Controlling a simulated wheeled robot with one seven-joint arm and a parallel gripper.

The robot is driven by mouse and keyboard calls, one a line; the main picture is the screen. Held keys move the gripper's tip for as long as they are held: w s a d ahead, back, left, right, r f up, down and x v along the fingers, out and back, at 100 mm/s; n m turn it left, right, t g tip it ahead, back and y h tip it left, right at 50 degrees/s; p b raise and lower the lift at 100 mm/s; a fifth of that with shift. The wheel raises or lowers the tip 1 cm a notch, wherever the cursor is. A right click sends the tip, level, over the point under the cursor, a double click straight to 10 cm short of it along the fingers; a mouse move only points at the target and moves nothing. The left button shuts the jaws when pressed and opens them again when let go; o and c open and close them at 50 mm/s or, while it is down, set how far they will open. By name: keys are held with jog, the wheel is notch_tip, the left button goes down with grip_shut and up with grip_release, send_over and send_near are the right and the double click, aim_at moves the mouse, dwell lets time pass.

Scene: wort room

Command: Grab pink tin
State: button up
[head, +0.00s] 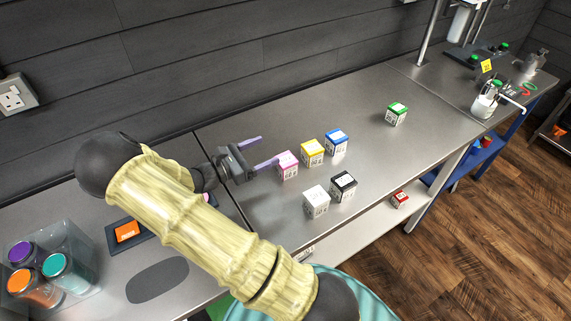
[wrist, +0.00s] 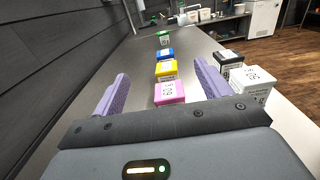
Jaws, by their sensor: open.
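The pink tin (head: 287,166) is a small white-sided cube with a pink top, standing on the steel bench. My gripper (head: 257,152) is open, with its two purple fingers pointing towards the tin; one fingertip appears close to the tin's left side in the head view. In the wrist view the pink tin (wrist: 169,93) stands ahead between the spread fingers, nearer the right one, and nothing is held. My gripper also shows there (wrist: 160,92). Whether a finger touches the tin, I cannot tell.
A yellow tin (head: 312,153) and a blue tin (head: 336,143) stand just beyond the pink one. A white tin (head: 316,202) and a black tin (head: 343,187) stand nearer the front edge. A green tin (head: 396,114) is farther back. A red tin (head: 400,199) lies lower, on the shelf.

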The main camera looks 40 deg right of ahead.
aim_at(278, 165)
jog(key=shift+f, duration=0.1)
notch_tip(278, 165, down, 8)
jog(key=shift+d+f+p, duration=0.1)
jog(key=shift+p, duration=0.55)
jog(key=shift+d+r+p, duration=0.3)
jog(key=shift+d, duration=0.45)
jog(key=shift+s+d+f, duration=0.1)
jog(key=shift+d, duration=0.35)
jog(key=d+p, duration=0.1)
jog(key=d, duration=0.3)
jog(key=shift+p, duration=0.3)
jog(key=shift+s+d, duration=0.25)
jog(key=shift+d, duration=0.2)
